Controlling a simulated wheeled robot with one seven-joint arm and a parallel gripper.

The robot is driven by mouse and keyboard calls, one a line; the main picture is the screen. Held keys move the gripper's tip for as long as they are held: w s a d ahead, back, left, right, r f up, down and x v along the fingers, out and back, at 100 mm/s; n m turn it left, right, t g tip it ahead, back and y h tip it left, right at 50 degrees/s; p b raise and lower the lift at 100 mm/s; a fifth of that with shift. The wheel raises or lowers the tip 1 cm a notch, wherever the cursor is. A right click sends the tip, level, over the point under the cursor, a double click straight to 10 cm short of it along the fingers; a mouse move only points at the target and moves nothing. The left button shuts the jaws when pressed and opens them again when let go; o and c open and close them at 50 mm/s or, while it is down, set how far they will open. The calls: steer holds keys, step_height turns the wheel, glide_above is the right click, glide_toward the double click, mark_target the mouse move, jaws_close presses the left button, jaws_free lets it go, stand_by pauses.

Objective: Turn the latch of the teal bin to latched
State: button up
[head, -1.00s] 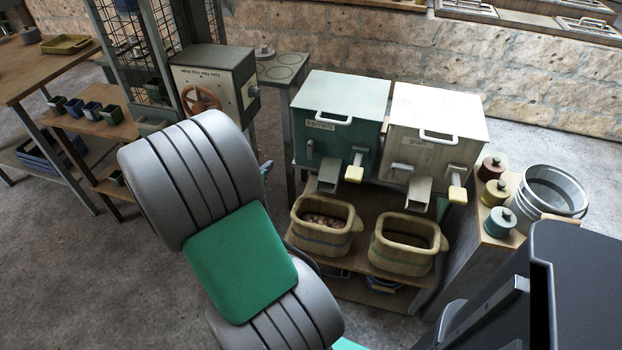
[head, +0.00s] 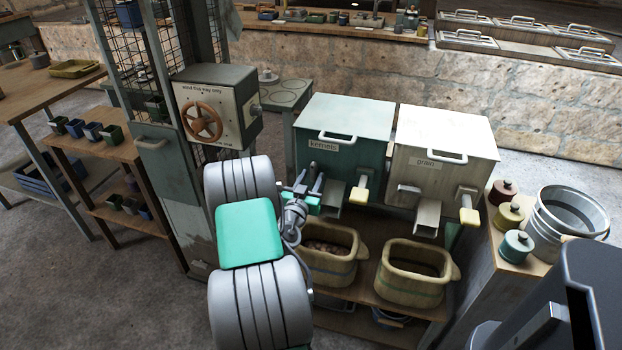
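The teal bin (head: 372,155) stands on a wooden stand and carries a "kernels" label. My gripper (head: 309,184) is at the lower left of its front face, where the latch is. The gripper and its wrist cover most of that spot, so I cannot make out the latch's angle or whether the fingers touch it. Dark finger-like parts point up toward the bin front, but I cannot tell how far apart they are. A spout and a yellow-tipped lever (head: 359,192) sit to the right of the gripper on the same bin.
A cream "grain" bin (head: 465,171) with a horizontal latch (head: 408,189) stands to the right. Two tubs, one (head: 330,262) holding kernels and another (head: 412,272), sit below the spouts. A cabinet with a handwheel (head: 202,122) stands to the left. Jars and a bucket (head: 570,215) are at right.

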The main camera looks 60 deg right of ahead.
jaws_close()
